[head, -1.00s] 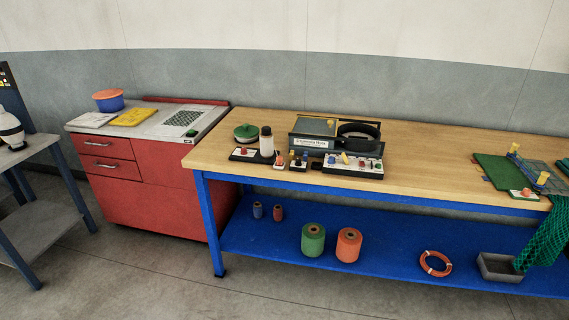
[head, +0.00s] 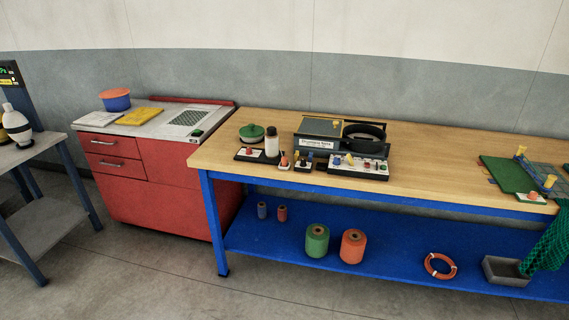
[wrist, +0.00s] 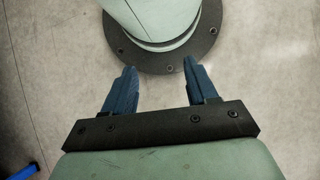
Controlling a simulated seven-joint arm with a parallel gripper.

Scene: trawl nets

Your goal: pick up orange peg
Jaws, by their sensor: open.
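A small orange peg-like piece (head: 284,161) stands on a little base near the front edge of the wooden bench, left of the middle of the head view. Another small orange piece (head: 532,195) sits on a white plate at the bench's right end. Both are too small to tell their exact shape. My gripper (wrist: 160,68) shows only in the wrist view, with its two blue fingers spread apart and nothing between them. It is over bare floor beside my own round base, away from the bench.
The wooden bench (head: 440,165) holds a boxy machine with a black ring (head: 365,134), a white bottle (head: 271,145), a green-lidded pot (head: 251,132) and a panel of coloured knobs (head: 358,168). A red cabinet (head: 170,180) stands left.

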